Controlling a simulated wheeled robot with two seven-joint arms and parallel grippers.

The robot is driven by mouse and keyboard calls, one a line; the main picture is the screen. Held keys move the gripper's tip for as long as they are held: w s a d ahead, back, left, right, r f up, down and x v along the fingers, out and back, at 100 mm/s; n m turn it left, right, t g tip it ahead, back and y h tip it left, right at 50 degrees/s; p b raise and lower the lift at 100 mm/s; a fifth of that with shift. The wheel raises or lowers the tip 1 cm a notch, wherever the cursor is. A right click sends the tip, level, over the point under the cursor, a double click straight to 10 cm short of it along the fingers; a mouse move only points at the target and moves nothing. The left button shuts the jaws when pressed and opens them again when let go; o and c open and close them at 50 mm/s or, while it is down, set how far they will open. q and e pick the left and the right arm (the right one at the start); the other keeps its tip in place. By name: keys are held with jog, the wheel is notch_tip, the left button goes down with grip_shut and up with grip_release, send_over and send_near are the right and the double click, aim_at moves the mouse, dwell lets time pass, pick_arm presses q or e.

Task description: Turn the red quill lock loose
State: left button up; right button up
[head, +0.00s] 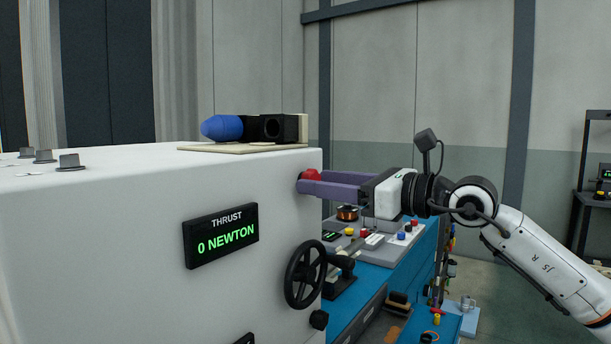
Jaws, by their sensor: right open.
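The red quill lock (311,174) shows as a small red knob at the right edge of the big white machine housing (120,230), near its top. My right gripper (308,182) reaches in from the right with its purple fingers level. Its fingertips are at the red lock, and the lock shows between or just behind them. The fingers are open; I cannot tell whether either one touches the lock. The lower part of the lock is hidden by the fingers. My left gripper is not in view.
A black handwheel (305,274) and a black knob (319,320) stick out below the lock. A blue workbench (400,275) with coloured buttons and a copper spool (347,213) lies beneath my right arm. A blue-nosed black part (222,128) sits on top.

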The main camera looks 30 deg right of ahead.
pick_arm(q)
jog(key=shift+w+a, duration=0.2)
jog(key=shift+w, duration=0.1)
pick_arm(e)
jog(key=shift+w+a, duration=0.15)
jog(key=shift+w, duration=0.15)
jog(key=c, duration=1)
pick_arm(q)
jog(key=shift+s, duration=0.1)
pick_arm(e)
jog(key=shift+c, duration=0.2)
